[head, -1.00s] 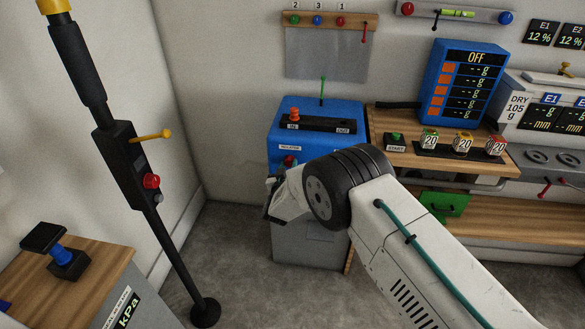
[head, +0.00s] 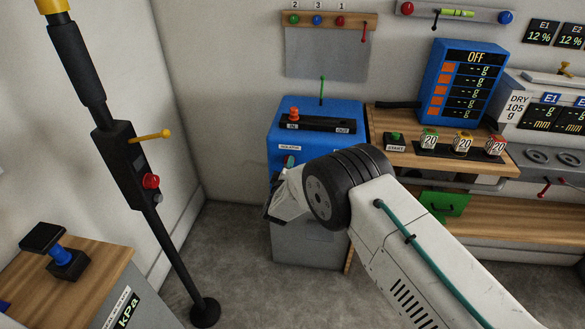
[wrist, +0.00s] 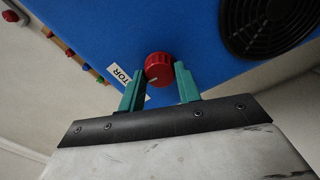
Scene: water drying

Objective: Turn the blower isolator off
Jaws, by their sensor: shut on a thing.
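The isolator is a round red knob (wrist: 158,67) on the front of the blue blower cabinet (head: 345,112). A white mark on the knob points to the lower left in the wrist view. A white label (wrist: 120,78) ending in "TOR" is beside it. My gripper (wrist: 159,77) has its two teal fingers on either side of the knob and is shut on it. In the head view my gripper (head: 288,161) is at the cabinet front, just under the isolator label (head: 290,147). My wrist hides much of the lower cabinet there.
A black slider panel with an orange-red knob (head: 294,113) tops the cabinet. A round black grille (wrist: 268,22) is beside the isolator. The wooden bench (head: 440,152) with a green start button (head: 395,136) stands right. A black pole (head: 160,205) stands left; floor between is clear.

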